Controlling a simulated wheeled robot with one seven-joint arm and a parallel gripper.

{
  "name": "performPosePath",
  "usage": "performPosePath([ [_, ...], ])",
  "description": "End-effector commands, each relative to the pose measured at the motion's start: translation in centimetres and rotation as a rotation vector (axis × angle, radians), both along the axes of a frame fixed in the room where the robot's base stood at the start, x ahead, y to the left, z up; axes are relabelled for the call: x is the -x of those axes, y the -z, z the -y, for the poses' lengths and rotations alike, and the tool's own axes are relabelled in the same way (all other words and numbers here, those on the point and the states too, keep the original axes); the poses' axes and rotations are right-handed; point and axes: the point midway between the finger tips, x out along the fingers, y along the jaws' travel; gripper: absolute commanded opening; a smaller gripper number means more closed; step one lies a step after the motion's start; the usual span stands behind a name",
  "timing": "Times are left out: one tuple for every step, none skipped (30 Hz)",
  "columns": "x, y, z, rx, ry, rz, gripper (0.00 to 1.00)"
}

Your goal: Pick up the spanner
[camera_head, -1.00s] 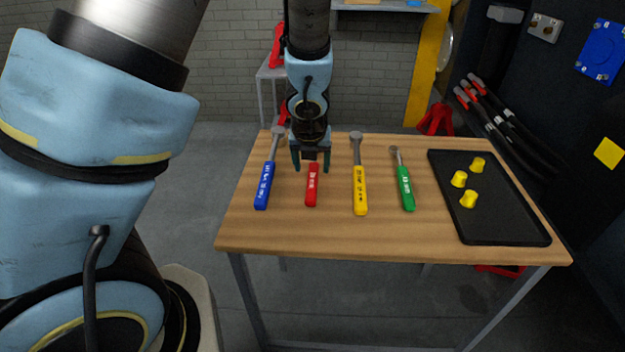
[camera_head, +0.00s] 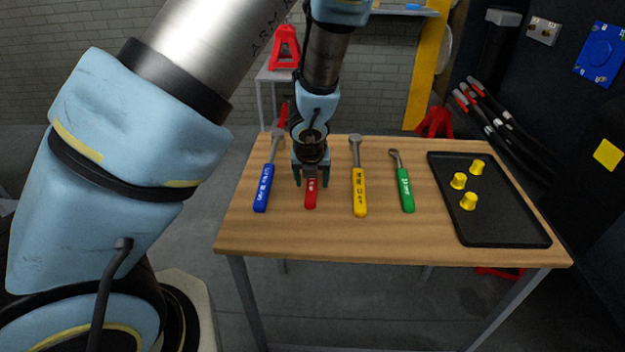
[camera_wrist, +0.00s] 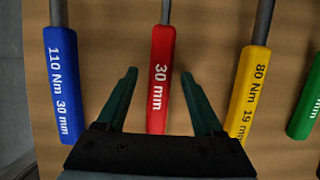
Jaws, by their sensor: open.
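Several spanners with coloured handles lie side by side on the wooden table. The red-handled spanner (camera_head: 311,194) is under my gripper (camera_head: 311,184), which hides its upper part. In the wrist view its red handle (camera_wrist: 160,80), marked 30 mm, lies between the two green fingers of my gripper (camera_wrist: 160,85). The fingers are open, one on each side of it, with gaps. The blue-handled spanner (camera_head: 264,188) lies to the left, marked 110 Nm 30 mm in the wrist view. The yellow-handled spanner (camera_head: 359,190) and green-handled spanner (camera_head: 405,190) lie to the right.
A black tray (camera_head: 490,230) with three yellow caps (camera_head: 469,200) is on the right of the wooden table (camera_head: 390,240). Dark machinery with cables stands beyond the table's right edge. The table's front strip is clear.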

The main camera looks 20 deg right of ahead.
Motion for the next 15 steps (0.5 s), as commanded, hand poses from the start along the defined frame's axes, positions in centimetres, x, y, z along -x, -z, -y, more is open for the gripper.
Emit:
performPosePath([
  [0.01,0.07,-0.01,0.000,0.000,0.000,0.69],
  [0.01,0.10,-0.01,0.000,0.000,0.000,0.69],
  [0.01,0.15,-0.01,0.000,0.000,0.000,0.69],
  [0.02,0.19,-0.01,0.000,0.000,0.000,0.69],
  [0.01,0.22,-0.02,0.000,0.000,0.000,0.69],
  [0.01,0.28,-0.02,0.000,0.000,0.000,0.69],
  [0.02,0.31,-0.02,0.000,0.000,0.000,0.69],
  [0.01,0.34,-0.02,0.000,0.000,0.000,0.69],
  [0.02,0.33,-0.02,0.000,0.000,0.000,0.68],
  [0.01,0.29,-0.02,0.000,0.000,0.000,0.64],
  [0.02,0.28,-0.02,0.000,0.000,-0.001,0.61],
  [0.02,0.28,-0.02,0.000,0.000,-0.001,0.56],
  [0.02,0.28,-0.02,0.000,0.000,-0.001,0.53],
  [0.02,0.28,-0.02,0.000,0.000,-0.001,0.50],
  [0.02,0.28,-0.02,0.000,0.000,-0.001,0.45],
])
